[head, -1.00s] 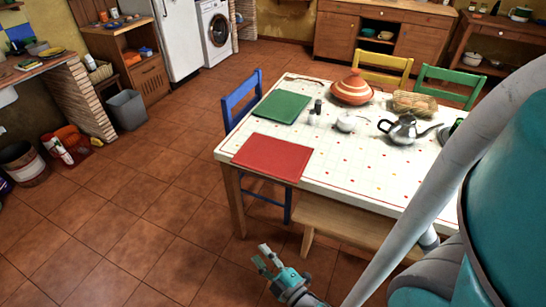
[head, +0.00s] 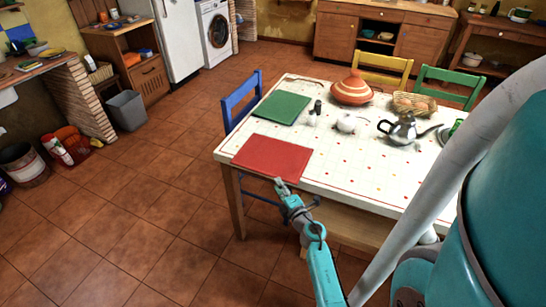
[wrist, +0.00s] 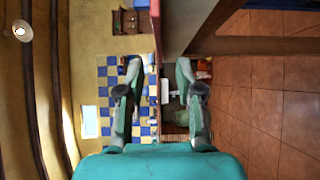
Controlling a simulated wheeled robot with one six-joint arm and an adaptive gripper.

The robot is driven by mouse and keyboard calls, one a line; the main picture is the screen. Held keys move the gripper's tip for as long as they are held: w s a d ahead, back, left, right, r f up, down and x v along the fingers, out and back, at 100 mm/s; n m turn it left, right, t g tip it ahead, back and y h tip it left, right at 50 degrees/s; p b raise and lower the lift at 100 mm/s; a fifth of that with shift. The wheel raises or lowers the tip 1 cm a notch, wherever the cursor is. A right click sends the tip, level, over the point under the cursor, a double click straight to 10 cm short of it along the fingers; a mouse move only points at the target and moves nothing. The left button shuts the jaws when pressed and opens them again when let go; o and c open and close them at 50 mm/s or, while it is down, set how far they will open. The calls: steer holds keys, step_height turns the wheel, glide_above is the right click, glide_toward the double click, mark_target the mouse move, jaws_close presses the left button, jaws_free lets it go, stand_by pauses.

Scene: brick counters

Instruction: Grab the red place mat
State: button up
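The red place mat (head: 273,157) lies flat on the near left corner of the white table (head: 345,183). My gripper (head: 281,184) is at the table's near edge, just in front of the mat's near right part. In the wrist view my gripper (wrist: 155,80) is open, its two fingers wide apart with nothing held between them. The table edge, seen sideways, shows beyond the fingertips at the top, with a thin reddish strip beside it that may be the mat. In the head view I cannot tell whether the fingertips touch the table.
A green mat (head: 282,108), a striped tagine (head: 352,89), a teapot (head: 402,128), a white sugar bowl (head: 347,123) and a basket (head: 415,103) stand on the table. A wooden bench (head: 350,229) is under its near side. Blue (head: 241,97), yellow and green chairs surround it. Floor at left is open.

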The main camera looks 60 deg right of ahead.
mark_target(271, 176)
steer(key=shift+a+x, duration=0.2)
steer(key=shift+x, duration=2.85)
steer(key=shift+w, duration=0.1)
jaws_close()
